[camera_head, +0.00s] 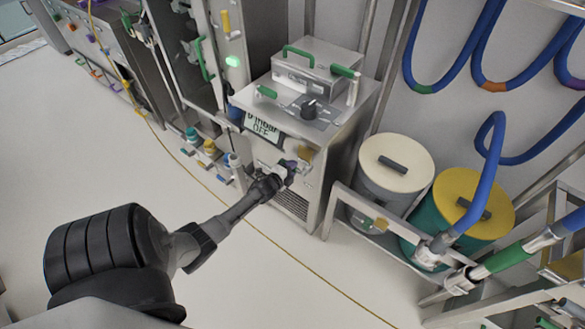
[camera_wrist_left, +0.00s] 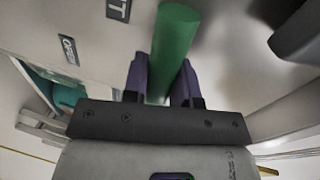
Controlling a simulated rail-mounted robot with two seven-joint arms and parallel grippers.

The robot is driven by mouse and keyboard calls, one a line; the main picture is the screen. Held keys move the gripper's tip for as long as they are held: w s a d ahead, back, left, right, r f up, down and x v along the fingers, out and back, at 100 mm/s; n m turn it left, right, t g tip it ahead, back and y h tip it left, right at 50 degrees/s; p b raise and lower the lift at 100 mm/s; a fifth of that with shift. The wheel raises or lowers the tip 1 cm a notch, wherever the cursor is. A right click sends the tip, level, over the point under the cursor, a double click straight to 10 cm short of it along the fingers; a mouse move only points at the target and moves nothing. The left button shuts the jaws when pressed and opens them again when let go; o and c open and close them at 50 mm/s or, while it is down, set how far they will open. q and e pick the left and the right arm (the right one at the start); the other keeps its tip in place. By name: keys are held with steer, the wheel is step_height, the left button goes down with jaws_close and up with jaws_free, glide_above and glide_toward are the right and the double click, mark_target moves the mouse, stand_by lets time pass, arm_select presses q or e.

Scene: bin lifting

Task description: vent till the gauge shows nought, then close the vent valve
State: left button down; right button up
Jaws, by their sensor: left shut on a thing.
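My left gripper (camera_head: 286,172) is at the front of the grey metal cabinet (camera_head: 335,120), below its display. In the left wrist view its two purple fingers (camera_wrist_left: 166,82) are shut on a green handle (camera_wrist_left: 174,45), one on each side. A label reading like "OPEN" (camera_wrist_left: 68,50) and another ending in "T" (camera_wrist_left: 118,9) lie on the panel beside the handle. In the head view the gripper mostly hides this handle. The gauge display (camera_head: 264,124) shows "mbar" and "OFF"; the digit before "mbar" looks like 0 but is not sharp. My right gripper is not in view.
A cream-lidded drum (camera_head: 392,158) and a yellow-lidded drum (camera_head: 465,205) stand to the right in a metal frame. Blue hoses (camera_head: 490,160) hang at right. The floor (camera_head: 240,275) in front is clear.

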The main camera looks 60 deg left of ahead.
arm_select(q)
steer(key=shift+r+m, duration=0.3)
steer(key=shift+m, duration=0.1)
steer(key=shift+r, duration=0.1)
stand_by(0.3)
steer(key=c, duration=0.9)
jaws_free()
steer(key=shift+s, duration=0.1)
steer(key=shift+s+d+r+p, duration=0.1)
steer(key=shift+s+d+p, duration=0.1)
steer(key=shift+s+p, duration=0.15)
steer(key=p+v, duration=0.3)
steer(key=v, duration=0.9)
steer(key=shift+s+d+p, duration=0.3)
